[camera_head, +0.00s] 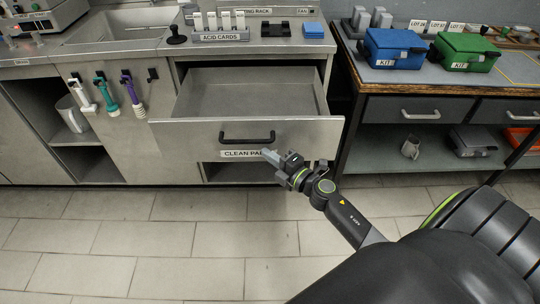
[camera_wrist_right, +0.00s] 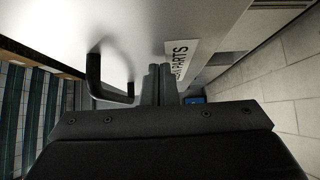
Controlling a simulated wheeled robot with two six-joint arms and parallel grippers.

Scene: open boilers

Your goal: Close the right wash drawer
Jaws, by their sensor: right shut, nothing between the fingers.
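The wash drawer (camera_head: 185,134) under the metal counter is pulled out, and its empty inside shows from above. Its front carries a black bar handle (camera_head: 247,140) and a label (camera_head: 238,154) reading "CLEAN PA…", partly covered by my gripper. My right gripper (camera_head: 267,153) is shut and empty, in front of the drawer front's lower part, right of and below the handle. In the right wrist view the closed fingers (camera_wrist_right: 160,78) point at the drawer front (camera_wrist_right: 150,25), between the handle (camera_wrist_right: 98,78) and the label (camera_wrist_right: 179,55). Contact cannot be told. My left gripper is not in view.
An open shelf space (camera_head: 230,172) lies below the drawer. Brushes (camera_head: 107,92) hang on the cabinet to the left. A bench with a blue kit box (camera_head: 394,48) and a green kit box (camera_head: 463,51) stands to the right. The tiled floor (camera_head: 170,235) in front is clear.

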